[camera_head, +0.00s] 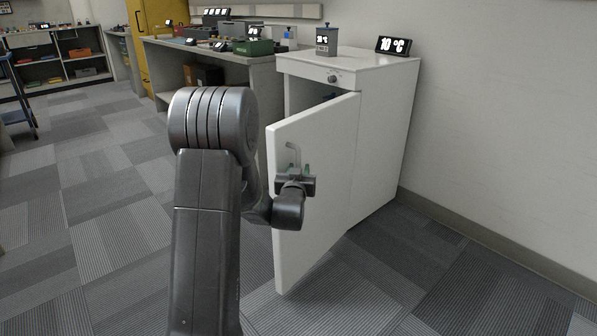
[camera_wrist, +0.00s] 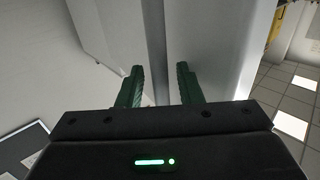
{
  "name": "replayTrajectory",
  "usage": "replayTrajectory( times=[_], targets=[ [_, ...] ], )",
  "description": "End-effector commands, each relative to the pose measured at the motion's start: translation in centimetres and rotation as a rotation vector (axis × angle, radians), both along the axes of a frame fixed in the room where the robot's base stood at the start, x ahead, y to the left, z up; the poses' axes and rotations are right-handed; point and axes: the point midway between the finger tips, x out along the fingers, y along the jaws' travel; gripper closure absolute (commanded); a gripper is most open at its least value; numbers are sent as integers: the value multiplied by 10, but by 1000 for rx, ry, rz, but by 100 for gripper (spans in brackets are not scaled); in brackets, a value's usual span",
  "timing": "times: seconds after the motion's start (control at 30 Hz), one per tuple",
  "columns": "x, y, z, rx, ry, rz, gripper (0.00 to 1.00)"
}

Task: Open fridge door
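The white fridge (camera_head: 383,125) stands against the wall at the right, with its door (camera_head: 325,180) swung partly open toward me. A bent grey handle (camera_head: 294,153) is on the door's outer face. My gripper (camera_head: 298,168) is at this face, at the handle. In the wrist view my gripper (camera_wrist: 160,82) shows two green fingers set apart. A vertical light grey bar (camera_wrist: 154,45), which looks like the handle, runs between them. I see no clear contact of both fingers with it. The handle's lower part is hidden by the gripper in the head view.
The carpeted floor (camera_head: 110,230) at the left is clear.

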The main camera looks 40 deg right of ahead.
Motion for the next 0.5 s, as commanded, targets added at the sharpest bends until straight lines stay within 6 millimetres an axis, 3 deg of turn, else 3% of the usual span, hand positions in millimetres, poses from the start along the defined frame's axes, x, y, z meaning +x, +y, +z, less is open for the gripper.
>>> replayTrajectory(
  times=[0.27,0.5],
  targets=[
    [-8,8,0,2,2,0,67],
    [-43,38,1,3,4,0,67]
  ],
)
